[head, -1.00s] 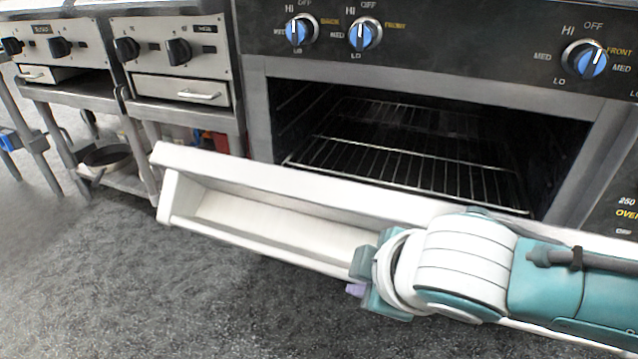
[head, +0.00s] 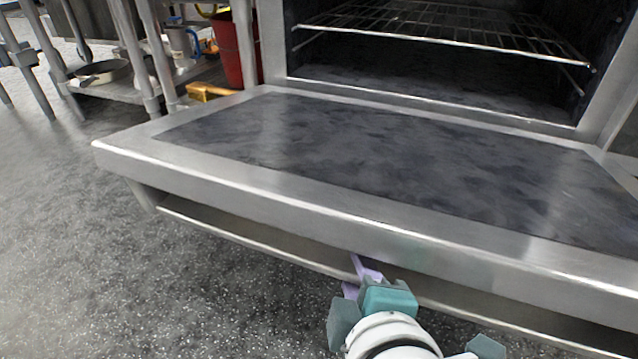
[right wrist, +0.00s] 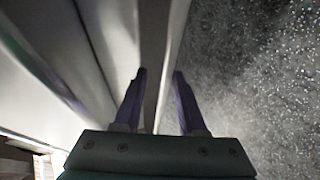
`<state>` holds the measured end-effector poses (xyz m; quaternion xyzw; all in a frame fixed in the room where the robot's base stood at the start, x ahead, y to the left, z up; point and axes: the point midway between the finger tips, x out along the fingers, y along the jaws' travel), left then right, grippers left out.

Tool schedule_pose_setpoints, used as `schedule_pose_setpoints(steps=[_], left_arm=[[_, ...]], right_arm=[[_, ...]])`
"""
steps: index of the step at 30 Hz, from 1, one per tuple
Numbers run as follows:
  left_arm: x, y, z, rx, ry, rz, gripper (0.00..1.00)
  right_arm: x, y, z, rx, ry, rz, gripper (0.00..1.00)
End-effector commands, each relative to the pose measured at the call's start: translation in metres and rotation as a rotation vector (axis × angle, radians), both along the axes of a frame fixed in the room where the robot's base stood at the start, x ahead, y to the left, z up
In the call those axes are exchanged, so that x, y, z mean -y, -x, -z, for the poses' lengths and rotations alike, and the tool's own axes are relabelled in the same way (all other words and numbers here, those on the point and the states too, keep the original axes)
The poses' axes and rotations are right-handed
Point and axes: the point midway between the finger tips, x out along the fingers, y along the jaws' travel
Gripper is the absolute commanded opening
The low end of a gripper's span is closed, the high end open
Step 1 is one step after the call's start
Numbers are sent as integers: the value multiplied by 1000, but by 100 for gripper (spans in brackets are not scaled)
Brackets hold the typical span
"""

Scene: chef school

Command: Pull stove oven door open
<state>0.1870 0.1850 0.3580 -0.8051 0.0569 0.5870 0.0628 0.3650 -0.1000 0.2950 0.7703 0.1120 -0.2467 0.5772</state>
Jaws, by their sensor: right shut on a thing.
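The oven door (head: 400,165) is folded down in the head view and lies about level, its dark inner panel facing up. Its long metal handle (head: 250,243) runs below the front edge. My right gripper (head: 360,277) is at this handle, its purple fingertips partly hidden under the door edge. In the right wrist view the fingers (right wrist: 160,100) stand on either side of the handle strip (right wrist: 170,60), shut on it. The oven cavity with its wire rack (head: 450,35) is open to view. My left gripper is not in view.
Metal stands with a low shelf holding a pan (head: 100,72) are at the upper left. A red container (head: 232,50) and a yellow item (head: 210,91) are beside the oven. The speckled floor (head: 130,270) in front and to the left is clear.

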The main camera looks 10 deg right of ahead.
Motion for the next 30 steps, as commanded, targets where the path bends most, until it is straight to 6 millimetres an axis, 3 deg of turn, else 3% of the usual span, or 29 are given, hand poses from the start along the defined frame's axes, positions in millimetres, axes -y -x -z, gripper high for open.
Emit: schedule_pose_setpoints(steps=[1,9,16,29,30], left_arm=[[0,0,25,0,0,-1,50],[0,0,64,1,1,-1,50],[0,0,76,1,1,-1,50],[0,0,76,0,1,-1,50],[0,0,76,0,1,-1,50]], right_arm=[[1,-1,22,2,-1,6,0],[2,-2,53,80,56,5,0],[3,-3,60,110,76,6,0],[4,-4,59,115,79,7,0],[4,-4,59,115,79,7,42]])
